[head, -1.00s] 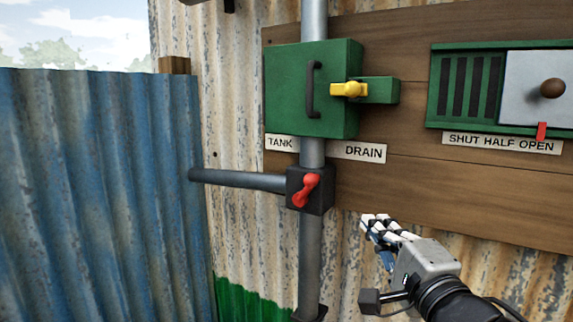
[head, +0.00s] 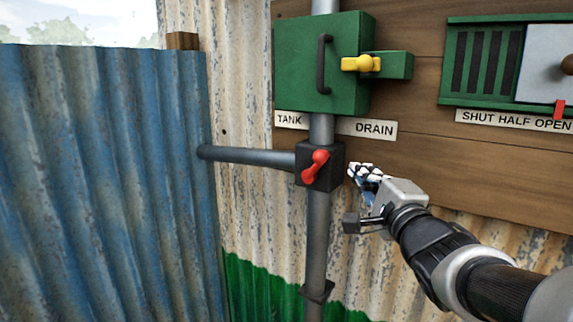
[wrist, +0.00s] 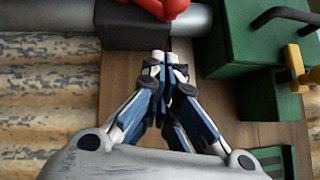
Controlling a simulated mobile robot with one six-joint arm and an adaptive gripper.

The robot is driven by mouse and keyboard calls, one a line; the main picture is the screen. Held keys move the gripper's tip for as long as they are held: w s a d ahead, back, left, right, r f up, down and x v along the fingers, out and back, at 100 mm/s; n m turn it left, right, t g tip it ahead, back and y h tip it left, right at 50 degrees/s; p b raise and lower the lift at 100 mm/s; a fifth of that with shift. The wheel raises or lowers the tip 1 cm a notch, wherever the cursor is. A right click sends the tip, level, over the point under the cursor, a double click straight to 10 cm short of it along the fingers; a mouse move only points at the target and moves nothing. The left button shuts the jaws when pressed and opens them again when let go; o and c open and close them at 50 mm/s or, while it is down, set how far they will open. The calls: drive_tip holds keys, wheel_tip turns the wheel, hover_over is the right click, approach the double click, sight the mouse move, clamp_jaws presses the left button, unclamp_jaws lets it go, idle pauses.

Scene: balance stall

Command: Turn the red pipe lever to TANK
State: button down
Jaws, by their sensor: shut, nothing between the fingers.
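The red pipe lever (head: 316,167) sits on the front of a black valve block (head: 331,178) on the grey upright pipe. It slants from lower left to upper right. Above it are the TANK label (head: 289,120) on the left and the DRAIN label (head: 375,129) on the right. My gripper (head: 357,171) is shut and empty, just right of the block and apart from the lever. In the wrist view, my shut fingertips (wrist: 166,66) are near the edge of the black block (wrist: 132,28), with part of the red lever (wrist: 160,7) at the top edge.
A green box (head: 318,65) with a black handle and yellow latch (head: 361,63) is above the valve. A grey side pipe (head: 245,155) runs left to the blue corrugated sheet (head: 100,180). A green slatted vent panel (head: 485,60) is at upper right.

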sight(315, 167)
drive_tip(key=w+a, duration=0.1)
drive_tip(key=w+a+r, duration=0.1)
drive_tip(key=w+a, duration=0.1)
drive_tip(key=shift+w+a, duration=0.2)
drive_tip(key=shift+w, duration=0.1)
drive_tip(key=shift+r, duration=0.1)
drive_tip(key=shift+a+r+p, duration=0.1)
drive_tip(key=shift+r+p, duration=0.1)
drive_tip(key=shift+p, duration=0.55)
